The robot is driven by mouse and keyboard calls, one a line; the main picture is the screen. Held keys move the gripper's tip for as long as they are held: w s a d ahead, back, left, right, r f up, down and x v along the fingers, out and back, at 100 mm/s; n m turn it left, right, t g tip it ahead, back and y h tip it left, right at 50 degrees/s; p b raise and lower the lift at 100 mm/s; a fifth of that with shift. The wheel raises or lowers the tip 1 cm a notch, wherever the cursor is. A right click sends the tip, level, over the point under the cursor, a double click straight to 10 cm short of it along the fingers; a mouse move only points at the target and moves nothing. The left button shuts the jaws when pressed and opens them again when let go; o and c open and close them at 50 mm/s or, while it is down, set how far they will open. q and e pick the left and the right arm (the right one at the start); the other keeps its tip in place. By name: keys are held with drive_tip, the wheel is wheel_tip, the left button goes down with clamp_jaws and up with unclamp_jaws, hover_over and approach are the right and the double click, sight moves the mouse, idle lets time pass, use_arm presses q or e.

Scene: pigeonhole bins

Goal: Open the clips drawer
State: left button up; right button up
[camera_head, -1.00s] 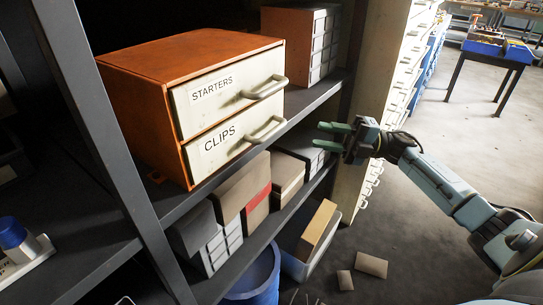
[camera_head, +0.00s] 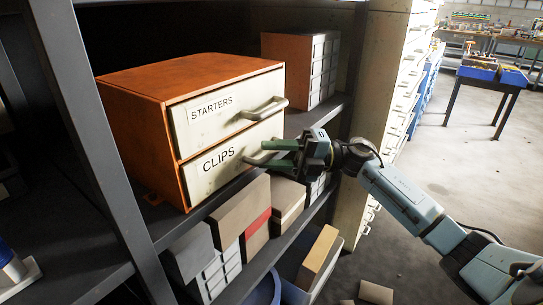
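The clips drawer (camera_head: 205,176) is the lower cream drawer of an orange cabinet (camera_head: 130,125) on the shelf, labelled CLIPS. It looks shut, its front in line with the starters drawer (camera_head: 200,120) above. Its pale bar handle (camera_head: 262,161) sticks out on the right of the front. My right gripper (camera_head: 274,153) is at this handle, its green fingers pointing left. The upper finger lies just above the bar; the lower finger is largely hidden by the handle. The fingers look apart, and I cannot tell whether they touch it. My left gripper is not in view.
A dark upright post (camera_head: 95,130) stands left of the cabinet. A second orange drawer unit (camera_head: 300,68) stands behind it to the right. Boxes (camera_head: 240,215) fill the shelf below. The floor to the right (camera_head: 440,150) is mostly open.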

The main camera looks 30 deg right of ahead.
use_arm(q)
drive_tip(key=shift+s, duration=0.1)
use_arm(e)
drive_tip(key=shift+w+a, duration=0.1)
drive_tip(key=shift+a, duration=0.1)
clamp_jaws()
